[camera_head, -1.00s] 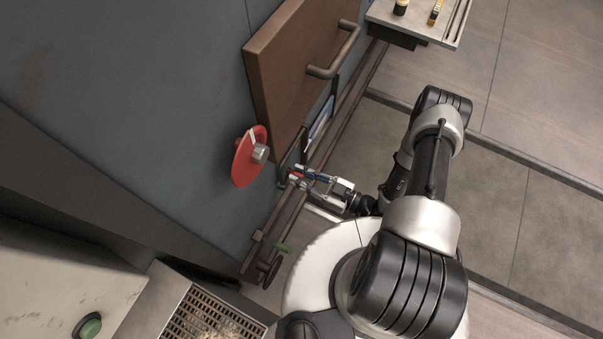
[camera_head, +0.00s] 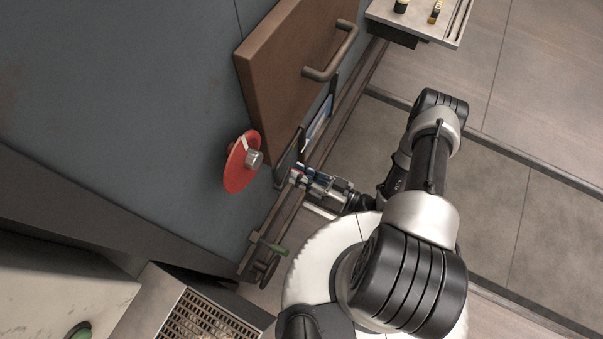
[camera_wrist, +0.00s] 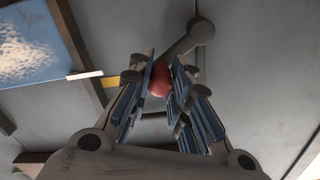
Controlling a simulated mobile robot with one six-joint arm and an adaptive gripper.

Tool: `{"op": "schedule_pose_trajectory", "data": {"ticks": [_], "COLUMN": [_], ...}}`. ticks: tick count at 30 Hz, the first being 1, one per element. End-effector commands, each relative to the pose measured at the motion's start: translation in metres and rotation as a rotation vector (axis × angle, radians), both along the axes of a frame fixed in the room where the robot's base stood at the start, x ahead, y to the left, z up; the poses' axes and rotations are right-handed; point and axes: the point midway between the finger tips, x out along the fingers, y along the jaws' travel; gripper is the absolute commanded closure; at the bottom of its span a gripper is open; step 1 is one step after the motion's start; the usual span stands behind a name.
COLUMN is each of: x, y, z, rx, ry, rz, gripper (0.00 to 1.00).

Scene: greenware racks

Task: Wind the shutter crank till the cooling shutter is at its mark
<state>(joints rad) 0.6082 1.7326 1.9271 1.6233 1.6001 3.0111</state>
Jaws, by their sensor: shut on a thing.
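My gripper (camera_wrist: 160,88) is shut on the crank's red knob (camera_wrist: 159,80) in the wrist view. The grey crank arm (camera_wrist: 181,46) runs from the knob up and right to a round hub (camera_wrist: 201,31). A glossy blue panel, apparently the cooling shutter (camera_wrist: 38,45), lies at upper left. In the head view my gripper (camera_head: 297,175) is low at the wall, below the blue panel (camera_head: 318,124); the knob is mostly covered there.
A brown door (camera_head: 285,70) with a bar handle (camera_head: 330,58) juts from the wall above my gripper. A red disc (camera_head: 240,168) stands out at left. A shelf (camera_head: 418,22) is at top right.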

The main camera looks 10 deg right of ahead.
Motion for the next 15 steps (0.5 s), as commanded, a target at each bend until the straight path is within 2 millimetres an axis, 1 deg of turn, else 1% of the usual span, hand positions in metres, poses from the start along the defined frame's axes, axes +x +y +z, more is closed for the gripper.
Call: {"op": "schedule_pose_trajectory", "data": {"ticks": [1,7,8,15], "x": [-0.0027,-0.0031,-0.0032,-0.0022], "y": [0.0019,0.0023,0.0024,0.0018], "z": [-0.0022,-0.0022,-0.0021,-0.0011], "rx": [-0.001,-0.001,-0.001,0.000], "ry": [0.008,0.008,0.008,0.005], "rz": [0.004,0.007,0.007,0.005], "gripper": [1.00,1.00,0.80,0.64]}}
